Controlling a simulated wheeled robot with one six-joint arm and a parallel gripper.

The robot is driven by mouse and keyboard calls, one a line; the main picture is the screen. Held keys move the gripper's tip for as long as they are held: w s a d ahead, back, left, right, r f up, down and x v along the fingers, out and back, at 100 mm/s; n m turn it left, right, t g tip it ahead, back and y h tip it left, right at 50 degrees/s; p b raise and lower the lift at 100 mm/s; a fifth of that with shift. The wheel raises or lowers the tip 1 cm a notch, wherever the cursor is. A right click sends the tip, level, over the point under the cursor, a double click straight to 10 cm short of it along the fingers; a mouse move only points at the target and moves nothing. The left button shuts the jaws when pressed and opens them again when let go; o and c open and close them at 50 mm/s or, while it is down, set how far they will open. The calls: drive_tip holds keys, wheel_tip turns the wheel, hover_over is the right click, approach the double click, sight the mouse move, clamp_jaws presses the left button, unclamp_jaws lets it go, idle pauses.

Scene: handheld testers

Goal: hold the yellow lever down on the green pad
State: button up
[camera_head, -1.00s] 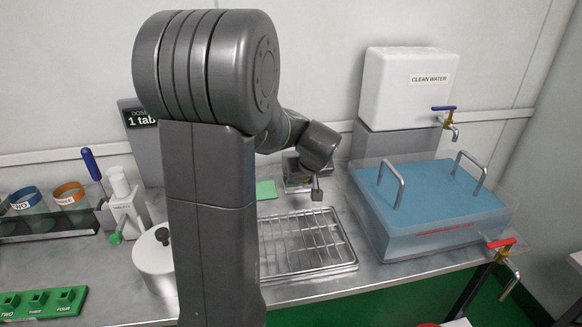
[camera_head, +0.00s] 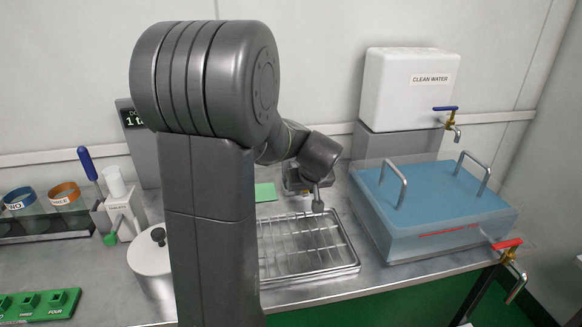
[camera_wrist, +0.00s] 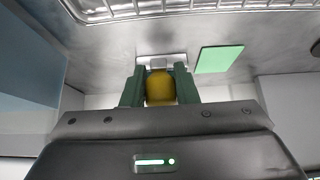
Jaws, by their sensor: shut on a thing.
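My gripper (camera_wrist: 160,90) shows in the wrist view with its two green fingers shut on a rounded yellow piece (camera_wrist: 160,87), which looks like the yellow lever's end. A bright metal block (camera_wrist: 175,60) sits just beyond the fingers. The flat green pad (camera_wrist: 219,58) lies on the metal counter to the right of the fingers, apart from them. In the head view the green pad (camera_head: 265,192) lies left of my wrist, beside a grey device partly hidden by my arm. The fingers and the yellow piece cannot be made out there. Whether the lever is down cannot be told.
A wire rack (camera_head: 310,245) lies in front of my wrist. A blue-topped bath (camera_head: 440,195) with handles stands right, below a white clean-water tank (camera_head: 408,85). A white lidded pot (camera_head: 150,265) and a tablet dispenser (camera_head: 124,210) stand left of my arm.

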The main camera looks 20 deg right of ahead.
drive_tip(key=shift+f+b, duration=0.4)
drive_tip(key=shift+f, duration=0.05)
drive_tip(key=shift+r, duration=0.15)
idle(2.3)
drive_tip(key=shift+w+d+r+p, duration=0.1)
drive_tip(key=shift+w+r+p, duration=0.15)
drive_tip(key=shift+r+p, duration=0.45)
drive_tip(key=shift+w+r+p, duration=0.2)
drive_tip(key=shift+r+p, duration=0.2)
drive_tip(key=shift+r, duration=0.55)
drive_tip(key=shift+w+r+p, duration=0.25)
drive_tip(key=shift+r+p, duration=0.35)
drive_tip(key=shift+r, duration=0.15)
drive_tip(key=r+p, duration=0.1)
drive_tip(key=w+r, duration=0.1)
drive_tip(key=r+p, duration=0.1)
drive_tip(key=shift+w+d+r+p, duration=0.15)
drive_tip(key=shift+w+d+p, duration=0.1)
drive_tip(key=shift+w+p, duration=0.1)
drive_tip(key=shift+w, duration=0.1)
drive_tip(key=shift+r, duration=0.1)
